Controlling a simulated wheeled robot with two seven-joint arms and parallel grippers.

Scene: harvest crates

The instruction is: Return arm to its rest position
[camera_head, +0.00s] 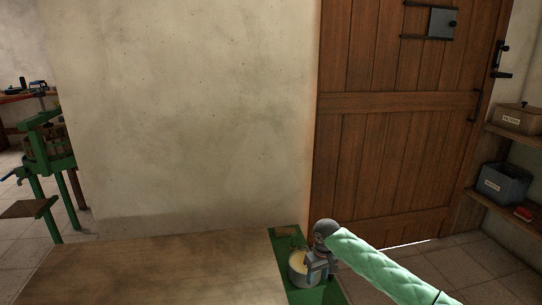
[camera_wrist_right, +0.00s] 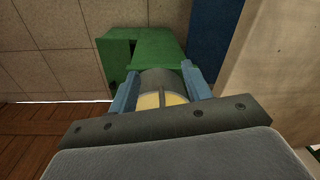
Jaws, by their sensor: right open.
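My right arm, in a green quilted sleeve, comes in from the lower right of the head view. My right gripper (camera_head: 317,268) is at the right edge of the table, beside a small grey round container (camera_head: 299,278) with pale yellow contents. In the right wrist view the blue fingers of the gripper (camera_wrist_right: 161,88) are apart, one on each side of the container (camera_wrist_right: 160,76). I cannot tell whether they touch it. My left gripper is not in view.
The container is at a green stand (camera_head: 334,293), which borders the bare wooden table (camera_head: 150,270). A plank door (camera_head: 395,130) is behind. Shelves at right hold a wooden crate (camera_head: 517,120) and a grey bin (camera_head: 502,184). A green press (camera_head: 45,150) stands far left.

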